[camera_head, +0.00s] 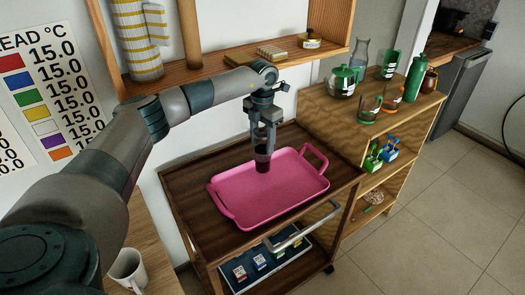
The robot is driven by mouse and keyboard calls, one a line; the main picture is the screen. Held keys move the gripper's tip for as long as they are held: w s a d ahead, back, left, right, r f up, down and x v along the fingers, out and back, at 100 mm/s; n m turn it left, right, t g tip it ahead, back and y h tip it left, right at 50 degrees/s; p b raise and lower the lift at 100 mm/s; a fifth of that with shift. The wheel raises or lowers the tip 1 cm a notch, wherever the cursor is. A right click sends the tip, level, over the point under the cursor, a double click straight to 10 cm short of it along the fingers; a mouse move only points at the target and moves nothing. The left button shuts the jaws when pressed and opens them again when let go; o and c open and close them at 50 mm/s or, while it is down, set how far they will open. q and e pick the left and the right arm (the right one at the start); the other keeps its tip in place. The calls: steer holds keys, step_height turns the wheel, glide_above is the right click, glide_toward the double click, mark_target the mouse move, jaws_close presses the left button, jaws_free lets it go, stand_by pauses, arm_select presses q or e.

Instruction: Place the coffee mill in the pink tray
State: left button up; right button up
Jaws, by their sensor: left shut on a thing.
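The pink tray (290,199) lies on the top of a dark wooden trolley (192,212), with a handle at each end. My left gripper (263,148) points down over the tray's middle and is shut on the coffee mill (262,162). The mill is a small dark brown piece, mostly covered by the fingers. Its lower end shows against the tray floor; I cannot tell whether it touches the tray. The rest of the tray is empty. My right gripper is not in view.
A glass teapot (343,82), carafe (361,55) and green bottle (414,78) stand on the shelf unit right of the trolley. A wall shelf (210,62) runs behind my arm. A white mug (128,268) stands at lower left.

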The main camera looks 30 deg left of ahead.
mark_target(262, 129)
arm_select(q)
steer(key=shift+f+p, duration=0.95)
steer(key=shift+f, duration=1.1)
steer(key=o, duration=1.3)
steer(key=shift+r, duration=0.2)
step_height(262, 129, up, 6)
steer(key=b, duration=0.2)
steer(key=shift+b, duration=0.3)
steer(key=shift+r, duration=0.7)
